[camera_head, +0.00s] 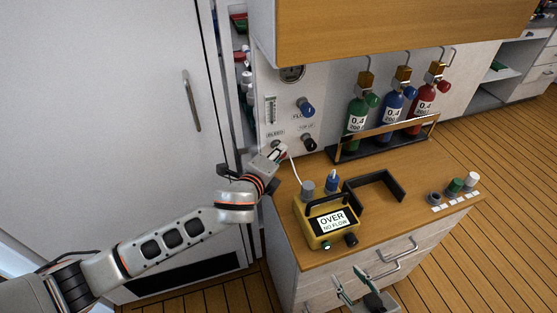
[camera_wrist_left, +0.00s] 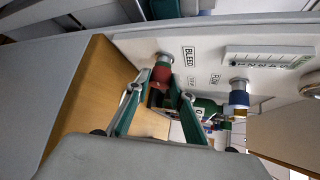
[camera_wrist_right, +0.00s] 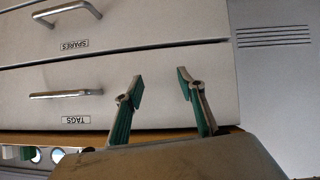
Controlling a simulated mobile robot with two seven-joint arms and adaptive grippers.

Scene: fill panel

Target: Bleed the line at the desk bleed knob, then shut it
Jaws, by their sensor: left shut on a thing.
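The red bleed knob (camera_wrist_left: 161,75) sticks out of the white panel beside the BLEED label in the left wrist view. My left gripper (camera_wrist_left: 154,92) is shut on it, with one finger on each side. In the head view my left gripper (camera_head: 279,150) hides most of the knob at the panel's lower left. The yellow meter (camera_head: 316,235) on the desk reads "OVER NO FLOW". My right gripper (camera_head: 366,284) is open and empty in front of the desk drawers; its spread fingers also show in the right wrist view (camera_wrist_right: 160,85).
A blue knob (camera_head: 306,107) and a black knob (camera_head: 310,143) sit on the panel close to my left gripper. Green (camera_head: 358,112), blue (camera_head: 392,106) and red (camera_head: 424,99) cylinders stand in a rack behind. An overhead cabinet (camera_head: 390,30) hangs above.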

